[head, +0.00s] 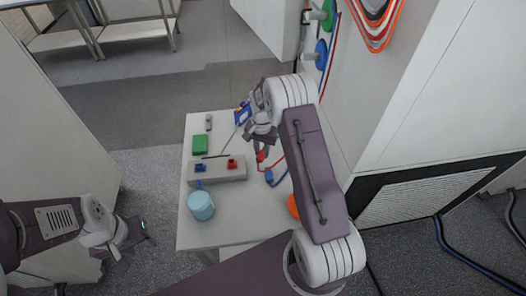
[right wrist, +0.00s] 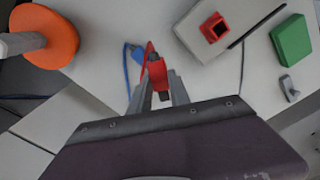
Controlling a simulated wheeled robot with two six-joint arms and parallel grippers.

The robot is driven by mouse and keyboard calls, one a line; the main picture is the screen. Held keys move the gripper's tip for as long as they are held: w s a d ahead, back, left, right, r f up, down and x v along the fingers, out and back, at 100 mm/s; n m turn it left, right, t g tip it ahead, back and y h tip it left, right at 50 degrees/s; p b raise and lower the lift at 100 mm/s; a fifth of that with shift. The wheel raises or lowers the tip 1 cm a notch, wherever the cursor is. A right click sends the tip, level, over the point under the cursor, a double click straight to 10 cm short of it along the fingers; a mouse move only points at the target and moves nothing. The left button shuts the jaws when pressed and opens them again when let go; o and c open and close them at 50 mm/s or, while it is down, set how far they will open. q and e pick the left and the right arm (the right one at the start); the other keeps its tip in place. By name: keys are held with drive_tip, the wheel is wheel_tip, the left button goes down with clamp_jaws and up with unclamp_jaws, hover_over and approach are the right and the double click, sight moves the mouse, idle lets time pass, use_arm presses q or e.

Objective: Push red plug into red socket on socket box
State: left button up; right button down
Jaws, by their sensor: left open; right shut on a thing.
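The grey socket box (head: 222,176) lies on the table. Its red socket (head: 232,163) is on the right end and its blue socket (head: 200,168) on the left end. My right gripper (head: 262,148) is shut on the red plug (head: 261,156), to the right of the box and apart from it. In the right wrist view the red plug (right wrist: 157,74) is between the fingers, and the red socket (right wrist: 214,28) is up and to the right, with its opening showing. My left gripper (head: 143,230) is open and empty, off the table's left side.
A blue plug (head: 270,178) with its cable lies right of the box. A light-blue cylinder (head: 201,206) stands in front and a green block (head: 200,144) behind. A dark thin rod (head: 216,156) lies by the box's back edge. An orange object (right wrist: 45,36) is near the right edge.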

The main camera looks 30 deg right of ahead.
drive_tip(key=m, duration=0.3)
drive_tip(key=shift+s+f+m, duration=0.15)
drive_tip(key=shift+f+m, duration=0.05)
drive_tip(key=shift+m, duration=0.1)
drive_tip(key=s+d+f+m+b, duration=0.1)
drive_tip(key=s+d+f+m, duration=0.1)
drive_tip(key=m, duration=0.3)
drive_tip(key=s+d+f+m+b, duration=0.1)
drive_tip(key=s+d+m+b, duration=0.1)
drive_tip(key=d+m, duration=0.3)
drive_tip(key=s+d+f+m+b, duration=0.1)
drive_tip(key=s+d+f+m, duration=0.1)
drive_tip(key=m, duration=0.3)
drive_tip(key=shift+d+f+b, duration=0.3)
drive_tip(key=shift+d+b, duration=0.05)
drive_tip(key=shift+d, duration=0.3)
drive_tip(key=shift+w, duration=0.1)
drive_tip(key=shift+f, duration=0.1)
drive_tip(key=shift+a+f+b, duration=0.1)
drive_tip(key=shift+f+b, duration=0.1)
drive_tip(key=shift+b, duration=0.1)
wheel_tip(320, 180, down, 4)
drive_tip(key=b, duration=0.3)
